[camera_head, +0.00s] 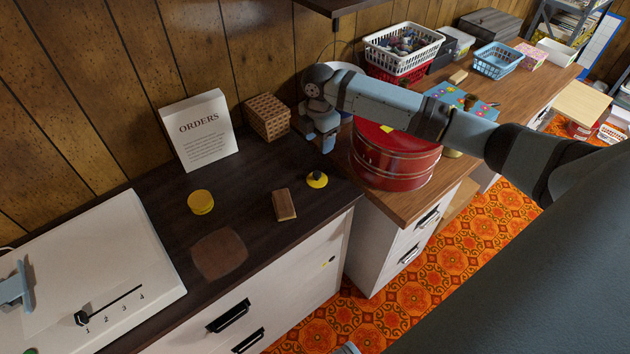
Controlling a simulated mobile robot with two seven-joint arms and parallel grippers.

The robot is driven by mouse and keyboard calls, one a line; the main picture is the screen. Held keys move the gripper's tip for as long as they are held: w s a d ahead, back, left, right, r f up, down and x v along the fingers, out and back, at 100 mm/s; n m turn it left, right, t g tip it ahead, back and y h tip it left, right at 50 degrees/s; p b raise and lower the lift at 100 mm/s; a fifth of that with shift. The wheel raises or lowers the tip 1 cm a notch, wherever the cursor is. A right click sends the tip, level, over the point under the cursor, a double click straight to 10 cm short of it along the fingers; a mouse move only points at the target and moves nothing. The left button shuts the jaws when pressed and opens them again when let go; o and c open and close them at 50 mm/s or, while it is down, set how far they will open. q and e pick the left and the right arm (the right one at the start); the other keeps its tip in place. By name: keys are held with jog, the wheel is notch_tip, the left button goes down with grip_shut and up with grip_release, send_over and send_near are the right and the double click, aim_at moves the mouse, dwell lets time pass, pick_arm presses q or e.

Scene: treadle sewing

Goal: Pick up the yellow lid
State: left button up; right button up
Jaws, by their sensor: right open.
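A small round yellow piece (200,202), like a flat lid or short tin, sits on the dark brown counter (160,230) left of centre. A second yellow disc with a black knob (317,180) lies near the counter's right edge. I cannot tell for sure which one is the yellow lid. My right gripper (324,143) is open and points down over the counter's back right corner, behind the knobbed disc and apart from both yellow pieces. Its fingertips are small and partly unclear.
A small brown block (284,205) lies between the yellow pieces. An ORDERS sign (199,130) and a woven box (267,117) stand behind. A white panel (90,270) with a numbered slider fills the left. A red round tin (393,160) stands right of my gripper, beneath my forearm.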

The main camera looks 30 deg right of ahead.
send_over(317, 173)
jog(key=f, duration=0.7)
jog(key=shift+d+f, duration=0.15)
jog(key=shift+d, duration=0.05)
jog(key=shift+a+f, duration=0.15)
jog(key=shift+f, duration=1.25)
jog(key=shift+a+f, duration=0.1)
jog(key=shift+f, duration=1.25)
jog(key=c, duration=1)
